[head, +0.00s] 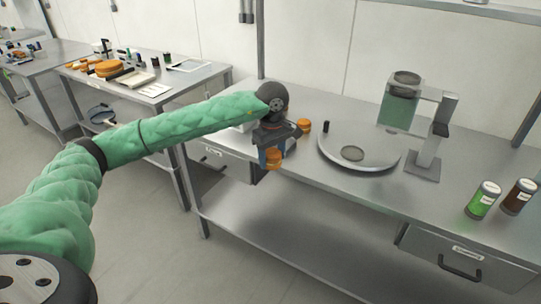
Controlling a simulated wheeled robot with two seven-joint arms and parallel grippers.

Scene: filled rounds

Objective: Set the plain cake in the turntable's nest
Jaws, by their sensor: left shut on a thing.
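My left gripper (271,152) reaches in from the left over the front left edge of the steel bench. It is shut on a small orange-brown cake (273,162), which looks plain, and holds it left of the turntable. The turntable (385,161) is a round grey disc on the bench. Its nest (352,153) is a small darker round spot near the disc's front, with nothing in it. A second orange-brown cake (303,127) sits on the bench behind the gripper, partly hidden. My right gripper is not in view.
A dispenser with a green clear tank (397,113) on a grey stand (433,150) rises at the turntable's right. A green jar (483,200) and a brown jar (519,197) stand farther right. A small black peg (326,129) is at the turntable's left rim.

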